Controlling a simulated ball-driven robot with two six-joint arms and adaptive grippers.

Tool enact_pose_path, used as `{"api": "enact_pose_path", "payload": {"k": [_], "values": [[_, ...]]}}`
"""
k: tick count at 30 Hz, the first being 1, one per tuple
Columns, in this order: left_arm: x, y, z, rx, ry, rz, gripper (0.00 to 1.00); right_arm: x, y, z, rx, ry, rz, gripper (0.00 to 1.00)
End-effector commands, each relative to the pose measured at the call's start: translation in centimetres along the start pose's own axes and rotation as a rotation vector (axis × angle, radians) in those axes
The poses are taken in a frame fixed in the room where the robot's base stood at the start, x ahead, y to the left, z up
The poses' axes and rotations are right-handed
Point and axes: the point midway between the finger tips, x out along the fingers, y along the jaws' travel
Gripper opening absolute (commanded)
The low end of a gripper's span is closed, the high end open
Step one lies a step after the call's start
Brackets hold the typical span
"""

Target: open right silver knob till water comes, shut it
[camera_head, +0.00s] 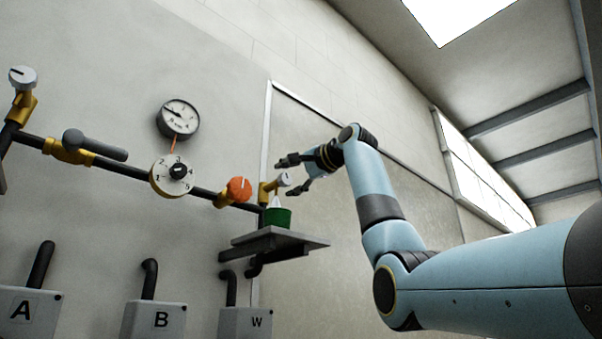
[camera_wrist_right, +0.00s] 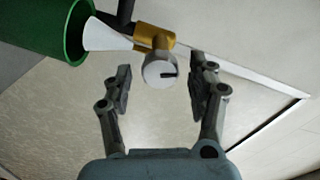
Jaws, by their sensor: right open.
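The right silver knob (camera_head: 285,179) sits on a brass valve (camera_head: 267,190) at the right end of the dark pipe. In the right wrist view the knob (camera_wrist_right: 158,71) shows a dark mark pointing right. My right gripper (camera_head: 288,176) is open, with a finger on either side of the knob and gaps to both. A white cone, which looks like running water (camera_wrist_right: 108,36), widens from the valve towards the green cup (camera_wrist_right: 48,28). The cup (camera_head: 278,217) stands under the valve. My left gripper is not in view.
The cup stands on a grey shelf (camera_head: 300,242). Left along the pipe are an orange knob (camera_head: 239,188), a numbered white dial (camera_head: 172,176), a grey lever (camera_head: 95,145) and another silver knob (camera_head: 22,77). A gauge (camera_head: 179,118) hangs above. Boxes A, B and W stand below.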

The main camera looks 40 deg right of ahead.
Motion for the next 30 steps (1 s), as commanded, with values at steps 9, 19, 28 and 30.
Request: {"api": "enact_pose_path", "payload": {"k": [9, 19, 28, 30], "values": [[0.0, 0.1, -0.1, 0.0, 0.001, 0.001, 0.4, -6.7, 0.0, -0.1, -0.003, 0.005, -0.001, 0.58], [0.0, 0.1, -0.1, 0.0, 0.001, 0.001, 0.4, -11.1, 0.1, 0.0, -0.001, 0.001, 0.0, 0.58], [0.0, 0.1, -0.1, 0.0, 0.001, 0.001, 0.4, -11.3, 0.1, 0.0, 0.0, -0.001, 0.001, 0.58], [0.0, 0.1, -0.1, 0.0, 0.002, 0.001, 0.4, -11.3, 0.0, 0.0, 0.0, 0.0, 0.0, 0.58]]}}
